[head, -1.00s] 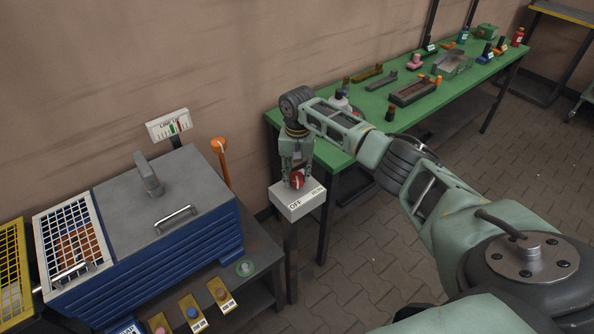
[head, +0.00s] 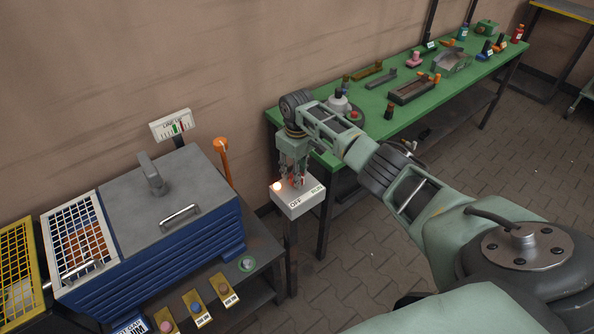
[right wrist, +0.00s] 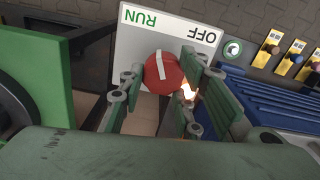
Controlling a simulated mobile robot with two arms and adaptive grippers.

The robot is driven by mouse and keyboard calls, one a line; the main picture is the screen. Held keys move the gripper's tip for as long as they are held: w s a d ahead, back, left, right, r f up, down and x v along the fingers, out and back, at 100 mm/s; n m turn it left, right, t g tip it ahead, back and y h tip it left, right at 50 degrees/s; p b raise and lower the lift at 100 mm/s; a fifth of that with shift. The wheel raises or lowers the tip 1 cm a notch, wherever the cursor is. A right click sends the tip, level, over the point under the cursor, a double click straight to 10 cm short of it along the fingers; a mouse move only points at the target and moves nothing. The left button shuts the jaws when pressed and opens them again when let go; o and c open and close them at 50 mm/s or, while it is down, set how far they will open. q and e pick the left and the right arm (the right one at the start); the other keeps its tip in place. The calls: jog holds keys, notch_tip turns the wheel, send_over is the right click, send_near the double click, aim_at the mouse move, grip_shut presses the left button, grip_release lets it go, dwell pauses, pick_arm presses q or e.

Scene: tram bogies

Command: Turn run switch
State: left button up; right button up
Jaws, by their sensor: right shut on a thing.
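The run switch is a pale box (head: 303,203) on a post, with OFF and RUN on its front edge. Its round red knob (right wrist: 166,75) has a white mark; in the right wrist view the mark points up, nearer RUN than OFF. My right gripper (head: 294,181) points down over the box and is shut on the knob, its fingers either side; they partly hide the knob in the head view. A small lamp (head: 277,186) glows on the box's left corner; its glow also shows beside a finger in the right wrist view (right wrist: 188,91). My left gripper is out of view.
A green bench (head: 345,150) with several parts is behind right. Open paved floor (head: 360,265) lies in front.

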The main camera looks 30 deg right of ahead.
jog(key=shift+w+d+r+n, duration=0.1)
jog(key=shift+n, duration=0.7)
jog(key=shift+w+d+r+n, duration=0.1)
jog(key=shift+n, duration=0.7)
jog(key=shift+w, duration=0.1)
jog(key=o, duration=1)
jog(key=shift+o, duration=0.3)
jog(key=shift+f, duration=0.1)
jog(key=shift+a, duration=0.1)
jog(key=shift+r, duration=0.35)
notch_tip(320, 180, up, 11)
jog(key=shift+r, duration=0.15)
